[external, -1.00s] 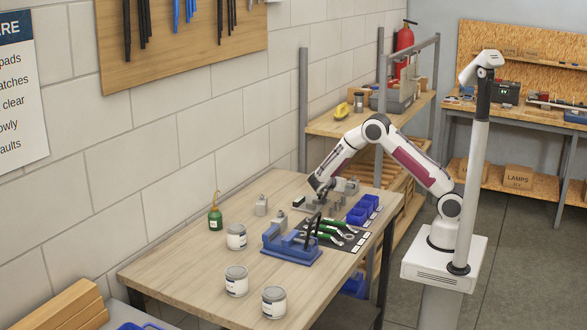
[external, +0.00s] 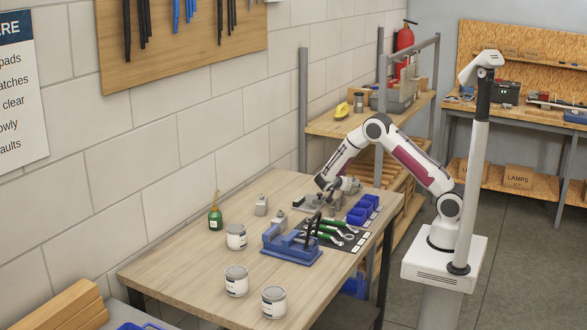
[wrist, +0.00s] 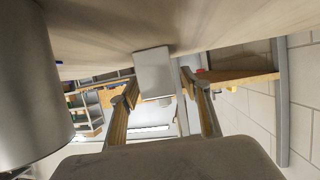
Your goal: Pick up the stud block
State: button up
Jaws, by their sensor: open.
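A plain pale grey block (wrist: 152,72), likely the stud block, shows between the two finger tips in the wrist view, against the tabletop, which is at the top of that picture. In the external view a small grey block (external: 351,186) stands at the far end of the table, close to my gripper (external: 336,185). My gripper also shows in the wrist view (wrist: 158,80), its fingers apart on either side of the block. I cannot tell whether they touch it. Studs are not clear in the wrist view.
A grey plate with upright pins (external: 316,203) lies just in front of my gripper. Blue bins (external: 360,212), green-handled tools (external: 330,233) and a blue vise (external: 290,245) stand nearby. The wall runs along the left.

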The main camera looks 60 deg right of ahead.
dwell(0.3)
grip_shut()
jog(key=shift+r, duration=0.1)
jog(key=shift+r, duration=5)
